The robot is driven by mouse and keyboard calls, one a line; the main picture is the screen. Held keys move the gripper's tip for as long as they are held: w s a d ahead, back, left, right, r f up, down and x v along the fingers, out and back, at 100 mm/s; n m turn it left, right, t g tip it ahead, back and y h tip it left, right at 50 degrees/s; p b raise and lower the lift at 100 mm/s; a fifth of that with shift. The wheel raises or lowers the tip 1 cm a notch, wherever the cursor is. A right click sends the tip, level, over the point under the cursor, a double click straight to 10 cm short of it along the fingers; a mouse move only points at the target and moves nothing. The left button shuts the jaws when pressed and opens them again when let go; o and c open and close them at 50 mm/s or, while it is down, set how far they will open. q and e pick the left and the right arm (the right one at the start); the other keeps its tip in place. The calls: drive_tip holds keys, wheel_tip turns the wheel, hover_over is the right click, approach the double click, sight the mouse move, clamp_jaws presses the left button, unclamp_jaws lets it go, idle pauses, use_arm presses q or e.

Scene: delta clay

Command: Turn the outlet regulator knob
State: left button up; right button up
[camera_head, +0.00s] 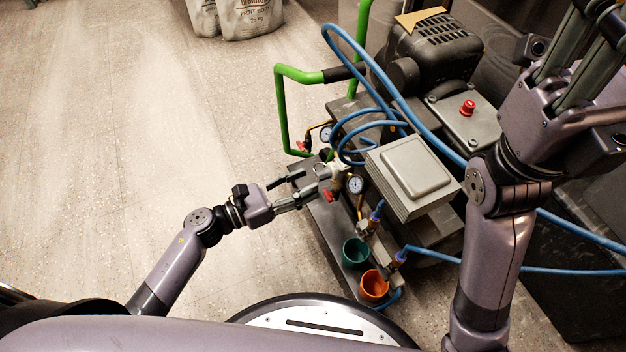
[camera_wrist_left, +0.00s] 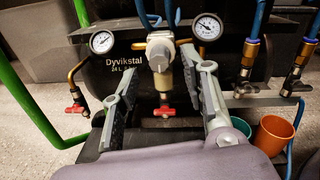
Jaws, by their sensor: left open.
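The outlet regulator, with its pale grey knob (camera_wrist_left: 159,52), stands at the front of the compressor's dark tank (camera_wrist_left: 120,72). The knob also shows in the head view (camera_head: 338,170), just past my left fingertips. My left gripper (camera_head: 312,182) is open and empty. In the left wrist view its two fingers (camera_wrist_left: 160,70) reach forward on either side of the regulator, and I see no clear contact. My right gripper (camera_head: 580,75) is raised at the upper right of the head view. Its fingertips run out of frame, so its opening is hidden.
Pressure gauges (camera_wrist_left: 207,27), red-handled valves (camera_wrist_left: 77,108) and blue hoses (camera_head: 350,50) crowd around the regulator. A green tube handle (camera_head: 280,110) stands at the left. Green (camera_head: 355,252) and orange (camera_head: 374,285) cups sit nearer. Open floor lies to the left.

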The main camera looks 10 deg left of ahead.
sight(317, 177)
use_arm(q)
drive_tip(key=x, duration=0.3)
drive_tip(key=shift+w+d, duration=0.1)
clamp_jaws()
idle(0.5)
